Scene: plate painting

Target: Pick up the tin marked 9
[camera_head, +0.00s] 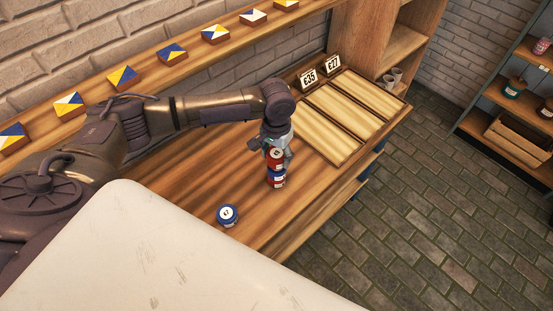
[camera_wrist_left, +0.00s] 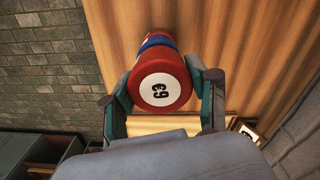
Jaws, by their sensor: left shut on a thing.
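My left gripper (camera_head: 274,143) is shut on a red tin (camera_head: 274,158) above the wooden counter. In the left wrist view, the two fingers of the left gripper (camera_wrist_left: 165,98) stand on either side of the red tin (camera_wrist_left: 160,107). Its round white label carries a dark mark whose number I cannot read surely. Directly under it, in line, show a blue part (camera_head: 276,172) and another red part (camera_head: 278,183), seemingly stacked tins. I cannot tell whether the held tin touches them. A blue tin (camera_head: 227,214) with a white label, seemingly 47, stands apart. My right gripper is not in view.
Pale wooden panels (camera_head: 333,125) lie to the right, with price cards £35 (camera_head: 308,78) and £27 (camera_head: 333,65) behind. A ledge (camera_head: 185,58) with coloured blocks runs along the brick wall. Shelves (camera_head: 510,95) stand far right.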

